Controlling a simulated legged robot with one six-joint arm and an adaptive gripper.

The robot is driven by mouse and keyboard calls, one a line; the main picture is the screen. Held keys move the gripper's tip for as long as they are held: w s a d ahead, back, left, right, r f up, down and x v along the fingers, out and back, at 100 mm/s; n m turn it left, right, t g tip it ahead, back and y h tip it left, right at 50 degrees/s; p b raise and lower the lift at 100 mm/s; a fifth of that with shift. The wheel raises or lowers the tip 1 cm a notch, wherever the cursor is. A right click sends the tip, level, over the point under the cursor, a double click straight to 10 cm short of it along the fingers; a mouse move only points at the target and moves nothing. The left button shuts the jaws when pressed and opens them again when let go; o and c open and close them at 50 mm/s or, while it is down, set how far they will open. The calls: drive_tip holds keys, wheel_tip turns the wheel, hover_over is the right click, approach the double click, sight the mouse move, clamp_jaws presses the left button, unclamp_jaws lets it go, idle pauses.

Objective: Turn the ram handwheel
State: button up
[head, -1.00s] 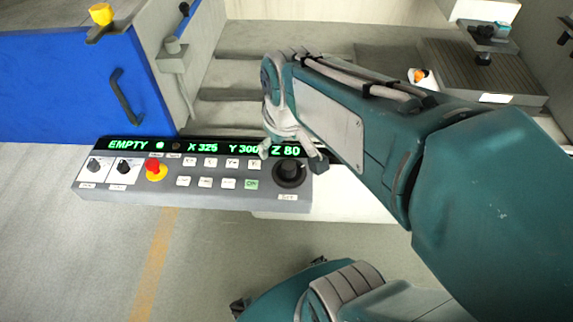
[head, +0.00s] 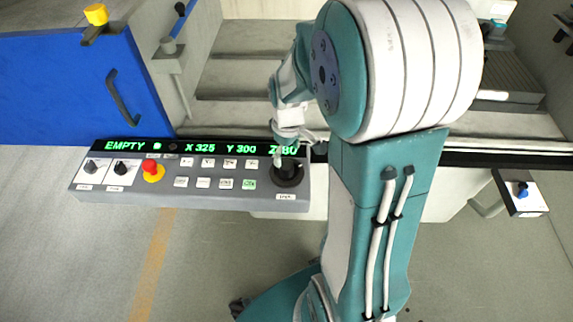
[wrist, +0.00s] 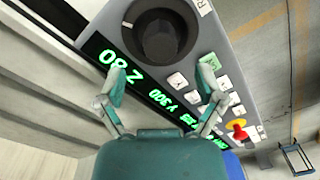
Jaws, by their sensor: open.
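The ram handwheel is the round black knob (head: 287,174) at the right end of the grey control console (head: 190,196). In the wrist view the knob (wrist: 160,38) is large at the top, with a round base and a raised centre. My gripper (head: 295,155) is over the console's right end, beside and partly in front of the knob in the head view. In the wrist view my gripper (wrist: 162,80) has its two fingers spread and empty, pointing toward the knob. No contact with the knob shows there. The readout reads EMPTY, X 325, Y 300, Z 80.
The console also carries a red emergency button (head: 152,168), two small black knobs and several push buttons. A blue door (head: 60,85) stands at left. A small plate with a blue knob (head: 523,190) is at right. Bare floor (head: 210,265) lies in front.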

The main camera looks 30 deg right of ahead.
sight(287, 165)
wheel_tip(287, 165, down, 6)
drive_tip(key=shift+r, duration=0.2)
drive_tip(key=c, duration=1.1)
